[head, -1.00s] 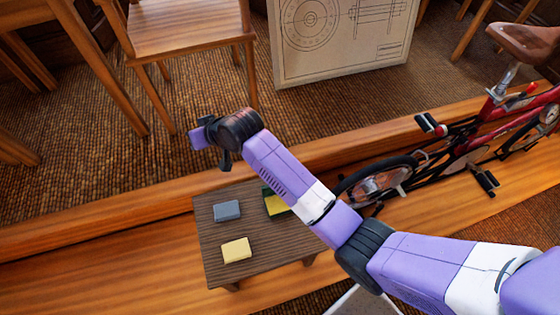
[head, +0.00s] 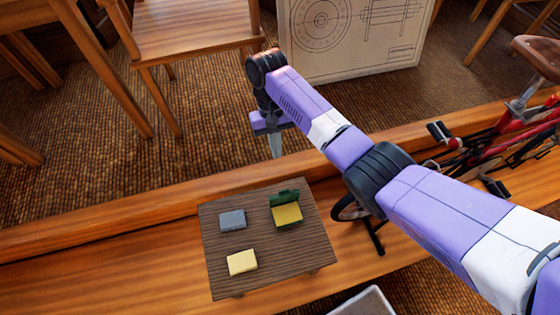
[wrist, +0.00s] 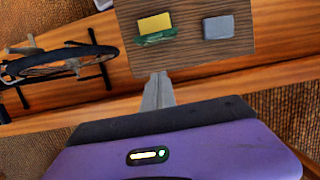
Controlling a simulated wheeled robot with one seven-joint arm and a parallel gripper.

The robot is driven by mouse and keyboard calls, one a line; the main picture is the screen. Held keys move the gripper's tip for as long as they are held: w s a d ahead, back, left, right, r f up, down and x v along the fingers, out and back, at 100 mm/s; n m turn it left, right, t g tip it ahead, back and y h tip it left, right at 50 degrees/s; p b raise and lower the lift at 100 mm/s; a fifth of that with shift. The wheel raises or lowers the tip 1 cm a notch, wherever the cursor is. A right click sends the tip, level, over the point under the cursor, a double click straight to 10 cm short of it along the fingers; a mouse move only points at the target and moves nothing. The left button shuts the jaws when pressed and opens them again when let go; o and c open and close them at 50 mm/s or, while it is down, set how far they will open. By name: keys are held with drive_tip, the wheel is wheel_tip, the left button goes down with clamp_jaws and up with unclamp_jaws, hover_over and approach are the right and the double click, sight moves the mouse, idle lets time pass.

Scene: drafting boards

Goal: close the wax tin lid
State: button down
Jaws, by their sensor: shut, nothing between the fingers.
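The wax tin (head: 288,215) sits on the small dark wooden table, a green box with yellow inside. Its green lid (head: 285,196) stands raised along the far edge, so the tin is open. In the wrist view the yellow of the tin (wrist: 154,23) and the green lid (wrist: 156,38) show at the top, with the lid on the side nearer my gripper. My gripper (head: 277,155) is shut and empty. It points down, beyond the table's far edge and apart from the lid. Its fingers also show in the wrist view (wrist: 158,78).
The small table (head: 284,262) also holds a grey block (head: 232,220) and a pale yellow block (head: 241,262), left of the tin. A red bicycle (head: 505,125) stands at right. A wooden chair (head: 190,35) and a drawing board (head: 350,50) stand behind.

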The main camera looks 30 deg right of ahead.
approach(284, 197)
drive_tip(key=w+f, duration=0.4)
drive_tip(key=shift+s+r+p, duration=0.1)
drive_tip(key=shift+s+p, duration=0.45)
drive_tip(key=shift+s, duration=0.45)
drive_tip(key=shift+s+r+p, duration=0.15)
drive_tip(key=shift+s+p, duration=0.4)
drive_tip(key=shift+s, duration=0.5)
drive_tip(key=shift+s, duration=0.1)
